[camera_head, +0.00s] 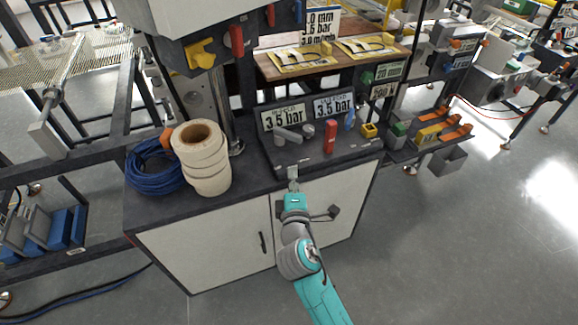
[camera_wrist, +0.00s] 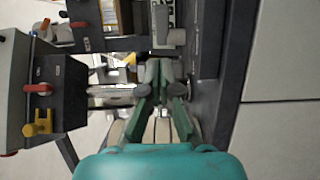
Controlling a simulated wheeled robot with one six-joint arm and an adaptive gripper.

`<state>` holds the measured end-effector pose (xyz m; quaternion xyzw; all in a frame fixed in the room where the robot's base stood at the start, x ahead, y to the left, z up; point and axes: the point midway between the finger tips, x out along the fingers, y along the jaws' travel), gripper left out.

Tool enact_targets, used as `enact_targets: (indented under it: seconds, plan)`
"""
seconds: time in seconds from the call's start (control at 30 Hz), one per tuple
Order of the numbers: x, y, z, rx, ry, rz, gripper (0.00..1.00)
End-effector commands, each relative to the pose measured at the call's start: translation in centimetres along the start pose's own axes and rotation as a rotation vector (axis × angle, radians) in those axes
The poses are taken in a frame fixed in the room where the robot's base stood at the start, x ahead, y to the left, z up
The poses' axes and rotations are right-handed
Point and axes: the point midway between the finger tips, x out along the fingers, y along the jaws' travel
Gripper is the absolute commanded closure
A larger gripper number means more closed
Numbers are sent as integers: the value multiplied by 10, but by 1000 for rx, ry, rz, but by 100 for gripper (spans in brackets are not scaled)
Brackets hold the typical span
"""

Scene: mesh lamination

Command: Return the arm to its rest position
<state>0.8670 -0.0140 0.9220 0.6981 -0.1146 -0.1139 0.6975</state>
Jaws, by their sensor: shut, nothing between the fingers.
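My teal arm reaches up from the bottom of the head view to my gripper (camera_head: 293,176), which is at the front edge of the cabinet top, just below the control panel (camera_head: 285,158). In the wrist view the green fingers of my gripper (camera_wrist: 165,68) come together at their tips with nothing held between them. The panel carries a grey lever (camera_head: 288,135), a grey knob (camera_head: 308,130), a red handle (camera_head: 331,136) and a yellow block (camera_head: 369,130). I cannot tell whether the fingertips touch the panel.
A stack of beige rolls (camera_head: 203,175) and a blue hose coil (camera_head: 153,168) stand on the cabinet's left side. A machine housing with a yellow handle (camera_head: 201,54) overhangs behind. The white cabinet doors (camera_head: 205,243) are shut. Grey floor (camera_head: 450,250) is free at the right.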

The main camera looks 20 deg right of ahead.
Motion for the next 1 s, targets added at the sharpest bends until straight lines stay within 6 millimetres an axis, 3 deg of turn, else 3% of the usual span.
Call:
enact_targets:
  seconds: [0.33, 0.47, 0.7, 1.0]
  plan:
    - [-8, -1, 2, 3, 3, -2, 100]
    - [-23, -16, 6, 39, 27, -26, 100]
    - [-92, -68, 25, 229, 119, -132, 100]
    - [-194, -104, 51, 538, 190, -271, 100]
